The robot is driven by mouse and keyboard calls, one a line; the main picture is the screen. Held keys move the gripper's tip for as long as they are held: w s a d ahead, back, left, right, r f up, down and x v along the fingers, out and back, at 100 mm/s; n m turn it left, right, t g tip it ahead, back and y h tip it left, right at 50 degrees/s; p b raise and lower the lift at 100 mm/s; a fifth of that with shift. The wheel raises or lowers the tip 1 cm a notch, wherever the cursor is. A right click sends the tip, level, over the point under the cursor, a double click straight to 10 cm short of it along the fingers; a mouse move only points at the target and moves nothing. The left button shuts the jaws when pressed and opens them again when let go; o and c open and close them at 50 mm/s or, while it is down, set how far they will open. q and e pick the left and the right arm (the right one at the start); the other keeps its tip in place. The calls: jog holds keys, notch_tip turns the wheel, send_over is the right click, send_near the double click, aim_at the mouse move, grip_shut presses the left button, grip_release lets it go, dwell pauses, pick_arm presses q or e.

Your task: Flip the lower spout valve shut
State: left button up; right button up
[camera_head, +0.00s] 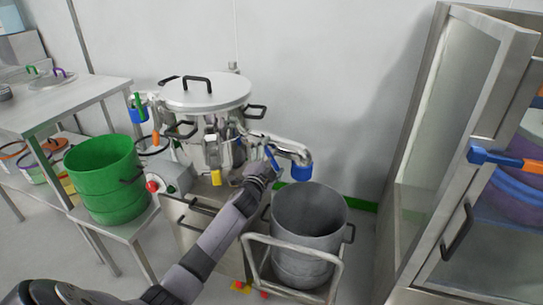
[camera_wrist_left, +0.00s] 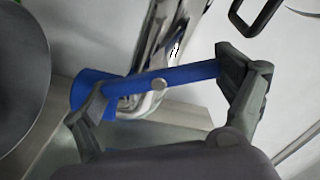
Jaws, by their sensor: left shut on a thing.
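A steel vessel (camera_head: 205,92) with a flat lid has a chrome spout (camera_head: 285,147) on its right side, ending in a blue outlet (camera_head: 301,171). A blue valve lever (camera_head: 272,158) sits by this spout. In the left wrist view the lever (camera_wrist_left: 175,77) lies across the chrome pipe (camera_wrist_left: 165,45), with a round pivot at its middle. My left gripper (camera_head: 265,167) is at the lever. In the wrist view its fingers (camera_wrist_left: 168,78) are shut on the lever, one at each end. My right gripper is out of view.
An open grey bin (camera_head: 309,210) stands under the spout on a metal frame (camera_head: 290,250). A green bucket (camera_head: 105,180) stands left of the vessel. A glass-doored cabinet (camera_head: 460,130) is at right. A second spout with a green handle (camera_head: 138,101) is at the vessel's left.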

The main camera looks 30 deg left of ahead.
pick_arm(q)
jog(key=m, duration=0.3)
jog(key=shift+f, duration=0.1)
jog(key=shift+m, duration=1.3)
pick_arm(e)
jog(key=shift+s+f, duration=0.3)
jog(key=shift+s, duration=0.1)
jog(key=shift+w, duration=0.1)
pick_arm(q)
jog(key=o, duration=0.9)
jog(key=shift+d, duration=0.1)
jog(key=v, duration=1.2)
